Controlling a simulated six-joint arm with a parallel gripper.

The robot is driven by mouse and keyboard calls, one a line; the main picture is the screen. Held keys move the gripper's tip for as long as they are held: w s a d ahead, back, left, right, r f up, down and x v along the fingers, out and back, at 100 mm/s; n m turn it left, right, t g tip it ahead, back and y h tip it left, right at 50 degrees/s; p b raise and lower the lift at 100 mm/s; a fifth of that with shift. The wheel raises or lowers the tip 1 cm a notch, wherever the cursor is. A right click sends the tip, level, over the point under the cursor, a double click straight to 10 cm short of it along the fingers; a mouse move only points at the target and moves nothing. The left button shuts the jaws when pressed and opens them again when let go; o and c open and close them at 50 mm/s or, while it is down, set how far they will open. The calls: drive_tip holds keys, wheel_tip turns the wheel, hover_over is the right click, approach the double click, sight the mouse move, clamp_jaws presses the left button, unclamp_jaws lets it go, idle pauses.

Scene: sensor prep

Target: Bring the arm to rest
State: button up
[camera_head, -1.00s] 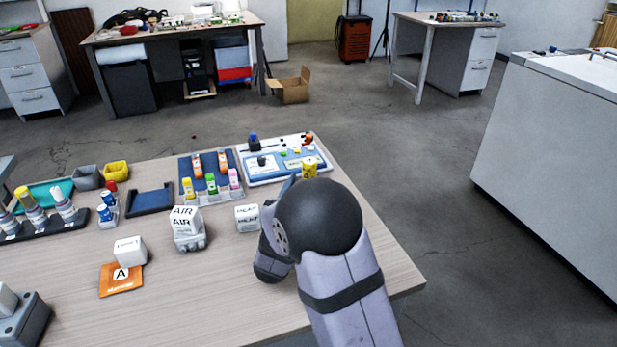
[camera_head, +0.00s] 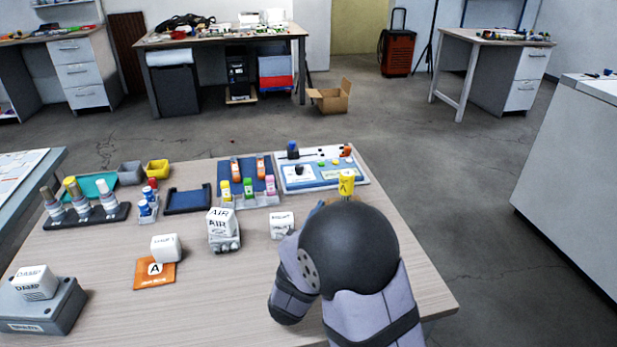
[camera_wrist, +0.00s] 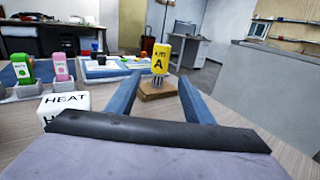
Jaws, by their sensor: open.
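My gripper (camera_wrist: 160,82) is open, its two blue fingers apart and level over the table in the wrist view. A yellow block marked A (camera_wrist: 162,56) stands upright on a small wooden base (camera_wrist: 157,90), seen between and beyond the fingers; I cannot tell how far ahead. In the head view the yellow block (camera_head: 346,184) shows just behind my arm's dark round joint, which hides most of the gripper. A white HEAT cube (camera_wrist: 64,104) sits left of the fingers. Nothing is seen held.
The wooden table (camera_head: 215,300) carries a white AIR cube (camera_head: 222,222), an orange card (camera_head: 155,274), a grey box (camera_head: 42,312) with a DAMP cube, a bottle rack (camera_head: 88,216) and a blue-and-white panel (camera_head: 320,172). The front middle is bare.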

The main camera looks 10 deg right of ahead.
drive_tip(key=s+d+m+g+p, duration=0.1)
drive_tip(key=s+d+r+m+g+h+p, duration=0.1)
drive_tip(key=d, duration=0.1)
drive_tip(key=s+d+r+m+g+h+p, duration=0.1)
drive_tip(key=d, duration=0.1)
drive_tip(key=shift+s+d+r+m+p, duration=0.15)
drive_tip(key=shift+s+r+m+p, duration=0.1)
drive_tip(key=shift+s+m+p, duration=0.15)
drive_tip(key=s+d+r+m+g+y+p, duration=0.1)
drive_tip(key=s+d+m+g+p, duration=0.2)
drive_tip(key=s+m+g+p, duration=0.4)
drive_tip(key=s+d+r+m+g+p, duration=0.1)
drive_tip(key=s+d+m+g+p, duration=0.25)
drive_tip(key=s, duration=0.65)
drive_tip(key=s+a+r+m+g+y+p, duration=0.2)
drive_tip(key=s+a+m+g+y+p, duration=0.1)
drive_tip(key=s+a+m+y+p, duration=0.3)
drive_tip(key=a+r+m+t+y+p, duration=0.1)
drive_tip(key=a+r+m+y+p, duration=0.4)
drive_tip(key=a+m, duration=0.4)
drive_tip(key=shift+s+a+r+p, duration=0.15)
drive_tip(key=shift+a+r+p, duration=0.15)
drive_tip(key=shift+a, duration=0.3)
drive_tip(key=shift+t, duration=0.25)
